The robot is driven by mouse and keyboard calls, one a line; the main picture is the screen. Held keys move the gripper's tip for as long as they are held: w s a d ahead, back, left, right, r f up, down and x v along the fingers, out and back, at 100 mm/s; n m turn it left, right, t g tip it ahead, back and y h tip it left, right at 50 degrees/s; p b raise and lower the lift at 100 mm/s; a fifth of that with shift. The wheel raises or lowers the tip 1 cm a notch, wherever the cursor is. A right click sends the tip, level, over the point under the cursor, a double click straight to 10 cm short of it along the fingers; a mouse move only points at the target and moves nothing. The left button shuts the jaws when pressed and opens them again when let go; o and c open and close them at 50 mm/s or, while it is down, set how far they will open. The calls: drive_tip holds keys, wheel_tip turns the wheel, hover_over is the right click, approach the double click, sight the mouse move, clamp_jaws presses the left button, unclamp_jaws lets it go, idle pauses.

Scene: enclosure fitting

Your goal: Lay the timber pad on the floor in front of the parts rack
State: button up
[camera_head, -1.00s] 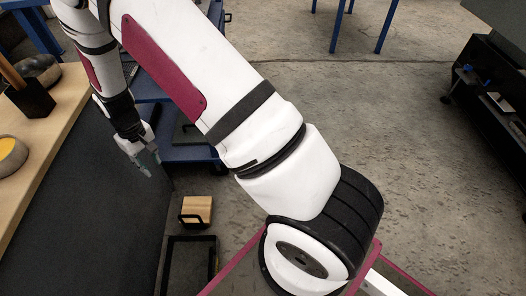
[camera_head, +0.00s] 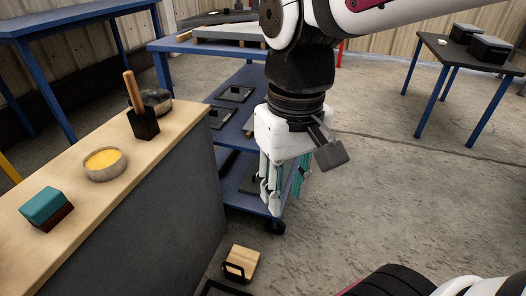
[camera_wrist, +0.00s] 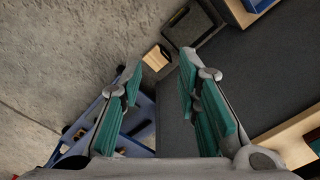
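A light wooden block with a black handle (camera_head: 242,262), which looks like the timber pad, is on the floor beside the grey counter's end. It also shows in the wrist view (camera_wrist: 155,58), beyond my fingertips. My gripper (camera_head: 286,198) points down in front of the blue shelf unit (camera_head: 243,187), probably the parts rack, well above the floor. Its teal-padded fingers (camera_wrist: 161,64) are spread apart with nothing between them. The gripper and forearm hide part of the unit, which has black trays on its shelves.
The wood-topped counter (camera_head: 188,118) carries a yellow-filled bowl (camera_head: 104,164), a black holder (camera_head: 144,123) and a teal block (camera_head: 46,207). A black frame (camera_wrist: 195,22) is on the floor near the wooden block. Open concrete floor (camera_head: 400,190) extends right.

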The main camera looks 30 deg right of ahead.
drive_tip(key=s+d, duration=0.1)
drive_tip(key=s, duration=1)
drive_tip(key=shift+r+m, duration=0.15)
drive_tip(key=shift+m, duration=0.15)
wheel_tip(320, 180, up, 36)
drive_tip(key=t+p, duration=0.4)
drive_tip(key=p, duration=3)
drive_tip(key=shift+d, duration=0.2)
drive_tip(key=shift+r, duration=0.1)
